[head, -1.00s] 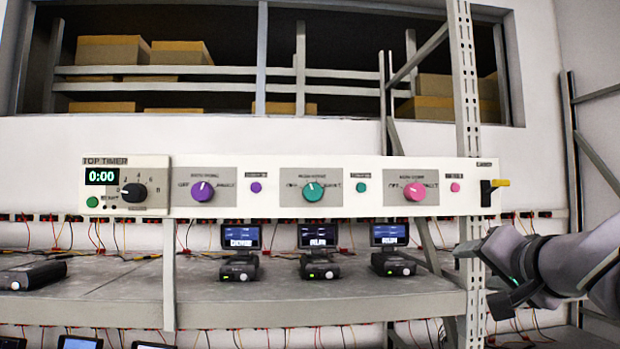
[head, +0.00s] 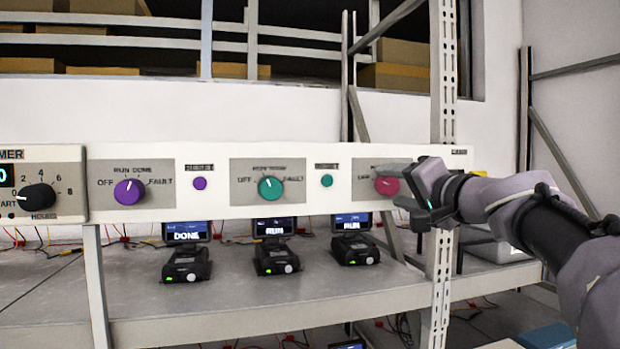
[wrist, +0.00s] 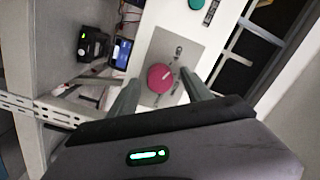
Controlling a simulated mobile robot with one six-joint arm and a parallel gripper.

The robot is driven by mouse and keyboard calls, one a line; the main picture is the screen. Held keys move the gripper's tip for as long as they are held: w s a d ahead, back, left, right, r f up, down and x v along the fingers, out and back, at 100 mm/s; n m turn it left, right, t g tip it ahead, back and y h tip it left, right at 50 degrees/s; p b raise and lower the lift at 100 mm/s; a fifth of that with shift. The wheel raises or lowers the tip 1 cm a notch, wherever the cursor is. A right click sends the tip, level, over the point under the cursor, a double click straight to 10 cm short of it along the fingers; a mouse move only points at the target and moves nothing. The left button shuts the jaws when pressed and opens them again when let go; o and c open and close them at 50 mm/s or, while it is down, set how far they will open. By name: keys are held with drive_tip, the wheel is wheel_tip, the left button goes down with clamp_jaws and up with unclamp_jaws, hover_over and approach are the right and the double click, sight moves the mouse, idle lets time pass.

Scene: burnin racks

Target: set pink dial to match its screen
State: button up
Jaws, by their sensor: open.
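The pink dial (head: 387,186) is on the long white panel (head: 226,213), at its right end, partly covered by my gripper in the head view. In the wrist view the pink dial (wrist: 160,78) sits between the fingers. A white pointer line shows on it, but its exact setting is hard to tell. The screen below it (head: 352,222) reads RUN. My gripper (head: 402,185) is open in front of the dial, one finger above and one below in the head view; it also shows in the wrist view (wrist: 161,88). I cannot tell whether the fingers touch it.
The purple dial (head: 129,191) and teal dial (head: 270,188) are to the left. A black timer knob (head: 37,197) is at the far left. Small devices, one of them (head: 357,250), stand on the grey shelf (head: 250,303). A perforated upright post (head: 441,285) stands beside my gripper.

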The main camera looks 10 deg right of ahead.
drive_tip(key=shift+w+f, duration=0.1)
drive_tip(key=shift+w, duration=0.4)
drive_tip(key=shift+s, duration=0.5)
drive_tip(key=shift+c, duration=1.1)
clamp_jaws()
drive_tip(key=shift+m, duration=0.3)
drive_tip(key=m+b, duration=0.2)
drive_tip(key=m, duration=0.1)
drive_tip(key=shift+m, duration=0.4)
drive_tip(key=shift+m+t+b, duration=0.3)
drive_tip(key=shift+m, duration=1.9)
